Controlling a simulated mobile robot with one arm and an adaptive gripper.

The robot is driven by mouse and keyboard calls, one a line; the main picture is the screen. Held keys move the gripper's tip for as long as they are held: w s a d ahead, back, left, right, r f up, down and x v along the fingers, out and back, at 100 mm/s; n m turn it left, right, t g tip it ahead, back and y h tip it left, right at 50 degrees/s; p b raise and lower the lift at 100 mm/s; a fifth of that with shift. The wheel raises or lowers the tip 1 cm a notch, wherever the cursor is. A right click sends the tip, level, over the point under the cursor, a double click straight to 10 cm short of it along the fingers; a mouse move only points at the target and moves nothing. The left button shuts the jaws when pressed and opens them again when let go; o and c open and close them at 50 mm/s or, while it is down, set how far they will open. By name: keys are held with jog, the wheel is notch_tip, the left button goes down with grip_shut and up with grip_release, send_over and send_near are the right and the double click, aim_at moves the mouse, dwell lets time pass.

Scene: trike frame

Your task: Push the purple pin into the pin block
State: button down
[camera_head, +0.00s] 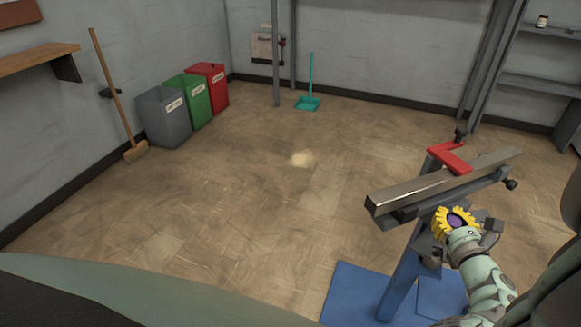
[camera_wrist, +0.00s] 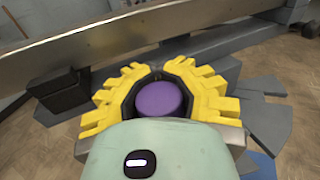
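The purple pin (camera_wrist: 159,99) shows as a round purple end in the wrist view, and a small part of it shows in the head view (camera_head: 457,220). My gripper (camera_wrist: 160,72) has its yellow, dark-lined fingers curved around the pin from both sides and looks shut on it. In the head view my gripper (camera_head: 455,216) is low beside the near side of the stand, below the metal bar. The far end of the pin is hidden. I cannot single out the pin block; dark grey parts lie behind and beside the fingers.
A long metal bar (camera_head: 420,190) lies on the blue stand (camera_head: 399,275), under a red clamp (camera_head: 450,158). The bar crosses just beyond the fingers in the wrist view (camera_wrist: 110,42). A blue mat (camera_head: 350,290) lies beneath. Bins (camera_head: 163,118) stand far left; the floor between is clear.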

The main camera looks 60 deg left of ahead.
aim_at(434, 243)
jog(key=shift+f+b, duration=1.1)
jog(key=shift+f, duration=0.5)
jog(key=shift+w+f+b, duration=0.1)
jog(key=shift+f+b, duration=1.65)
jog(key=shift+f, duration=0.55)
dwell(0.6)
jog(key=c, duration=1)
grip_release()
jog(key=shift+d, duration=0.1)
jog(key=v, duration=1.2)
jog(key=shift+r, duration=0.1)
